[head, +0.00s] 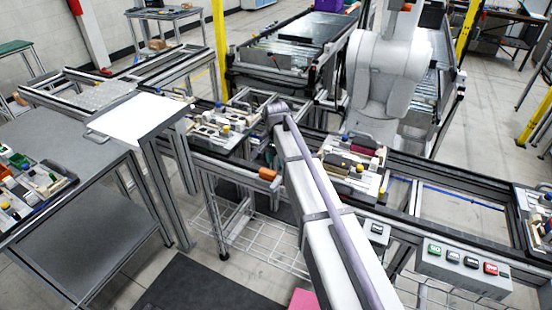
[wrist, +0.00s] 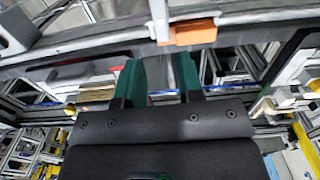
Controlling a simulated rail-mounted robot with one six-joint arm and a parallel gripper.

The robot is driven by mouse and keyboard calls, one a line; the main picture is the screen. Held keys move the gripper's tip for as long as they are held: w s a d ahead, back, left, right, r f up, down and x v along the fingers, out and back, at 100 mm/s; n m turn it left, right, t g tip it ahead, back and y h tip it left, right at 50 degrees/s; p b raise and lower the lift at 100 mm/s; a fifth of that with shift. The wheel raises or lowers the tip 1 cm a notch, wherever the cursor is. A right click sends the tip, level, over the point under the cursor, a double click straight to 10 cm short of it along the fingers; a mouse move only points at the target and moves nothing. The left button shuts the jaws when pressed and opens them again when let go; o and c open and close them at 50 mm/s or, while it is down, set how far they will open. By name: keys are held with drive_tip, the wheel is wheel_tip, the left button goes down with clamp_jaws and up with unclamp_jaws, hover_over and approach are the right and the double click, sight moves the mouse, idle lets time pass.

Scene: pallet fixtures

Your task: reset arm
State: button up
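My gripper (wrist: 160,72) shows in the wrist view as two dark green fingers held apart, with nothing gripped between them. An orange block (wrist: 193,32) on a grey metal rail (wrist: 90,45) appears beyond the fingertips. A similar orange piece (head: 268,174) sits on the frame edge in the head view, left of the long white arm link in the foreground.
A pallet with small parts (head: 222,128) lies left of the arm, and another (head: 352,168) lies right of it. A button box (head: 465,262) hangs at the front right. A white sheet (head: 135,118) tops a stand. A large white robot body (head: 385,75) stands behind.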

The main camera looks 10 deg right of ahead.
idle(0.4)
drive_tip(key=s+n, duration=0.7)
drive_tip(key=s, duration=1.9)
drive_tip(key=shift+f+n, duration=0.15)
drive_tip(key=shift+n, duration=0.15)
